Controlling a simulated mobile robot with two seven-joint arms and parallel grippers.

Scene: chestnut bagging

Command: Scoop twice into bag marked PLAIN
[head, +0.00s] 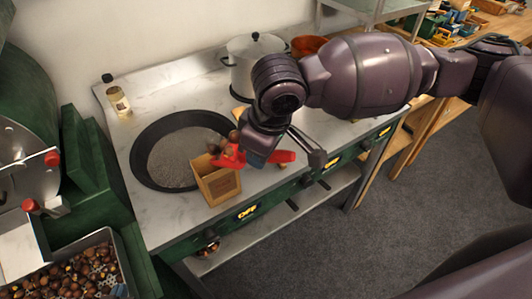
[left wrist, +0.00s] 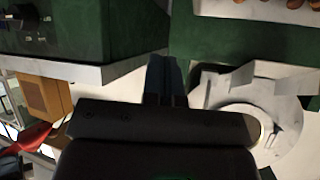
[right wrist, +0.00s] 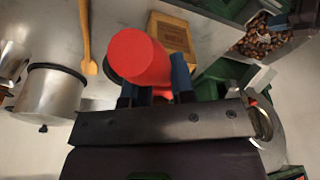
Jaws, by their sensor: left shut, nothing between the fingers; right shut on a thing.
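A red scoop (head: 230,158) is held in my right gripper (head: 262,152), above and beside an open tan box-like container (head: 218,187) at the pan's right edge. Several chestnuts (head: 222,146) show by the scoop, over the container's opening; I cannot tell whether they lie in the scoop or are falling. In the right wrist view the fingers (right wrist: 155,88) are shut on the red handle (right wrist: 138,58), and the container (right wrist: 173,38) stands behind it with markings too small to read. My left gripper (left wrist: 166,78) is shut and empty in the left wrist view. No PLAIN marking is readable.
A black pan (head: 140,160) with grey contents sits on the counter. A lidded pot (head: 240,72), an orange bowl (head: 308,45) and a small bottle (head: 118,102) stand behind. A tray of chestnuts (head: 120,262) is at lower left. A wooden spoon (right wrist: 86,45) lies near the pot.

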